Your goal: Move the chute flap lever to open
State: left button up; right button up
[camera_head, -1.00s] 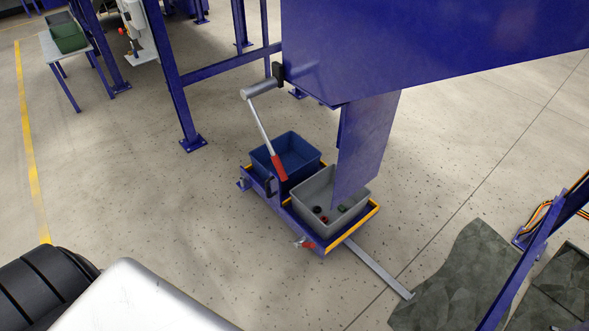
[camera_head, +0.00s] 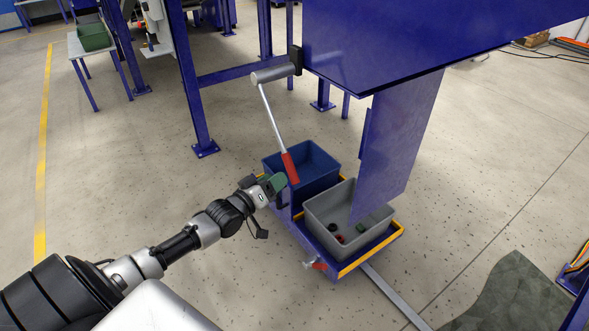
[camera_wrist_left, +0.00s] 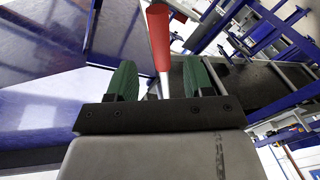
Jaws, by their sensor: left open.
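The chute flap lever (camera_head: 273,120) is a thin silver rod with a red grip (camera_head: 290,167), hanging down and slightly right from a grey cylindrical pivot (camera_head: 273,73) on the blue chute. The blue flap plate (camera_head: 397,150) hangs below the chute. My left gripper (camera_head: 274,184) is just left of and below the red grip in the head view. In the left wrist view its green-padded fingers (camera_wrist_left: 157,82) are open. The red grip (camera_wrist_left: 158,38) shows beyond and between them there. Whether the fingers touch it, I cannot tell. My right gripper is not in view.
A blue bin (camera_head: 312,178) and a grey bin (camera_head: 322,213) with several small items stand on a wheeled cart (camera_head: 372,250) under the chute. Blue frame posts (camera_head: 188,90) stand behind. A small table (camera_head: 82,50) with a green crate (camera_head: 94,37) is at the upper left.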

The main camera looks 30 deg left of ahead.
aim_at(291, 168)
pick_arm(q)
jog(key=w, duration=0.2)
jog(key=w+b, duration=0.1)
jog(key=w, duration=0.1)
jog(key=w+d, duration=0.1)
jog(key=w, duration=0.2)
jog(key=shift+f, duration=0.1)
jog(key=shift+w+d+b, duration=0.15)
jog(key=shift+w+b, duration=0.2)
jog(key=shift+w, duration=0.45)
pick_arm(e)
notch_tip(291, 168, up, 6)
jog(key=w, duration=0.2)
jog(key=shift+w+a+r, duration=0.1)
pick_arm(q)
grip_shut()
